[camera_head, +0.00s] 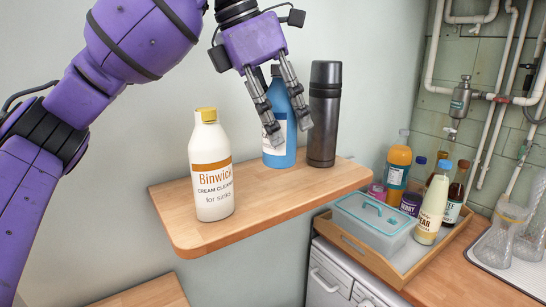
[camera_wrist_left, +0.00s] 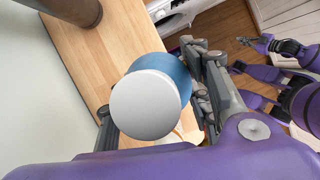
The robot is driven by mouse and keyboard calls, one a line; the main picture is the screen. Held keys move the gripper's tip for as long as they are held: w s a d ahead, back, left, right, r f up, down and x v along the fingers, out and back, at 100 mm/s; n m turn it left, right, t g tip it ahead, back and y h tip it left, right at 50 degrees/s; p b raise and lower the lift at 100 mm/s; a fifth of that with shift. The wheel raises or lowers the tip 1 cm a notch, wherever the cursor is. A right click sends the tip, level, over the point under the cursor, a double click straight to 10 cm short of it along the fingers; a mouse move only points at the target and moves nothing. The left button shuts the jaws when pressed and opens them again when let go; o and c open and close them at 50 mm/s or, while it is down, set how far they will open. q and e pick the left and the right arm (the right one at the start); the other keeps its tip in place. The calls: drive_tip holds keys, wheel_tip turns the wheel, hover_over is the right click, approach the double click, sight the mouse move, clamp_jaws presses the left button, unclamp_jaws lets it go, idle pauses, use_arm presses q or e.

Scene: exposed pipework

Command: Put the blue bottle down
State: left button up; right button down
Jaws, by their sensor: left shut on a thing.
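The blue bottle (camera_head: 284,122), with a white label, is upright at the wooden shelf (camera_head: 250,215), its base at or just above the board; I cannot tell whether it touches. My left gripper (camera_head: 288,135) comes down from above and is shut on it, its fingers hiding part of the body. In the left wrist view the bottle's round pale top (camera_wrist_left: 145,105) and blue side (camera_wrist_left: 178,72) show between the fingers. What seems to be my right gripper (camera_wrist_left: 247,41) is small and far off in that view; its jaws are unclear.
A white Binwick bottle (camera_head: 211,170) stands left of the blue bottle, and a dark flask (camera_head: 323,115) stands close on its right. The shelf's front right is clear. Lower right, a tray (camera_head: 385,266) holds several bottles and a lidded box (camera_head: 370,222). Pipes (camera_head: 495,95) line the wall.

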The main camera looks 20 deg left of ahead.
use_arm(q)
drive_tip(key=shift+w+a+f, duration=0.4)
drive_tip(key=shift+w+f, duration=0.25)
drive_tip(key=shift+f, duration=0.75)
drive_tip(key=shift+w+a+f, duration=0.35)
drive_tip(key=shift+w+f, duration=0.35)
drive_tip(key=shift+f, duration=0.75)
drive_tip(key=shift+w+a+f, duration=0.4)
drive_tip(key=shift+w+f, duration=0.25)
drive_tip(key=shift+f, duration=0.75)
drive_tip(key=shift+d+f, duration=0.1)
drive_tip(key=o, duration=1.6)
drive_tip(key=shift+f, duration=0.1)
drive_tip(key=shift+c, duration=0.2)
drive_tip(key=v, duration=1.2)
